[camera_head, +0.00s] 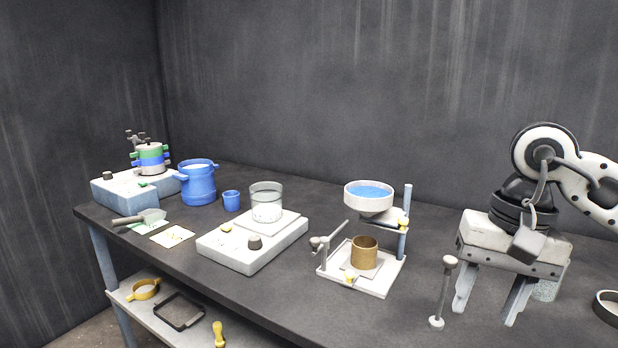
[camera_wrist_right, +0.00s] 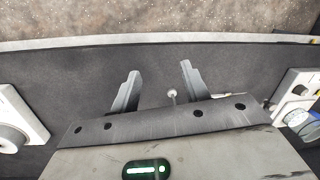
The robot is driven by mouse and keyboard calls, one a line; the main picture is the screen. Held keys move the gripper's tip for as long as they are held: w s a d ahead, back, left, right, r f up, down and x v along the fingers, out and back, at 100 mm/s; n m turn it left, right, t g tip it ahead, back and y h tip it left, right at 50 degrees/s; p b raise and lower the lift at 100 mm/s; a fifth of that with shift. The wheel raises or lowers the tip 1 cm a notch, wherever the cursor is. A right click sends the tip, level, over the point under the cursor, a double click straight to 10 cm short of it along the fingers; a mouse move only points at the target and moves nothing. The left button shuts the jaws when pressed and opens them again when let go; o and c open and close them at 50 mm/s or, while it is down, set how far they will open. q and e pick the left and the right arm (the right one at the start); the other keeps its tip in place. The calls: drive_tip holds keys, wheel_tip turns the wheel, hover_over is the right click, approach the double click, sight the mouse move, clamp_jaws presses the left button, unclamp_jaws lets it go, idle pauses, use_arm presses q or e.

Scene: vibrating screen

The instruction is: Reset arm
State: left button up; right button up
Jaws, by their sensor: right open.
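My right gripper (camera_head: 492,294) shows at the right of the head view, its arm coming in from the right edge. Its two grey fingers point down over the dark table (camera_head: 275,290) and stand apart, with nothing between them. In the right wrist view the open fingers (camera_wrist_right: 155,87) also show, spread and empty. A small upright pestle-like tool (camera_head: 443,290) stands on the table to the left of the gripper; its round end (camera_wrist_right: 172,94) shows beyond the fingers in the wrist view. My left gripper is not in view.
A stand (camera_head: 362,278) with a brass cup and a bowl of blue material is left of the gripper. A scale (camera_head: 253,245) bears a glass beaker. Blue containers and a sieve shaker (camera_head: 140,188) stand farther left. A clear jar (camera_head: 545,289) is partly hidden behind the gripper; a ring lies right.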

drive_tip(key=s+a+f+m+g+y, duration=0.1)
drive_tip(key=s+a+m+g+y, duration=0.1)
drive_tip(key=a+m+y, duration=0.65)
drive_tip(key=s+a+m+g+y, duration=0.1)
drive_tip(key=s+a+m+y, duration=0.3)
drive_tip(key=a+y, duration=0.75)
drive_tip(key=w+d+f+n+t+h, duration=0.2)
drive_tip(key=w+f+n+t+h, duration=0.15)
drive_tip(key=n+t, duration=0.6)
drive_tip(key=w+d+f+n+t+h, duration=0.1)
drive_tip(key=w+f+n+t+h, duration=0.2)
drive_tip(key=n, duration=1.1)
drive_tip(key=w+d+f+n+t+h, duration=0.2)
drive_tip(key=f+n+t+h, duration=0.15)
drive_tip(key=n+t, duration=0.65)
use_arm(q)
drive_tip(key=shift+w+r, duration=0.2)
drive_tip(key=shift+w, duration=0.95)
use_arm(e)
drive_tip(key=s+d+f+m+g+h, duration=0.3)
drive_tip(key=s+f+m, duration=0.3)
drive_tip(key=f, duration=0.5)
drive_tip(key=s+d+f+m+g+h, duration=0.4)
drive_tip(key=f+m, duration=0.4)
drive_tip(key=f, duration=0.3)
drive_tip(key=shift+s+d+f+m+g+h, duration=0.25)
drive_tip(key=shift+s+g+h, duration=0.55)
drive_tip(key=shift+s, duration=0.45)
drive_tip(key=shift+r, duration=0.1)
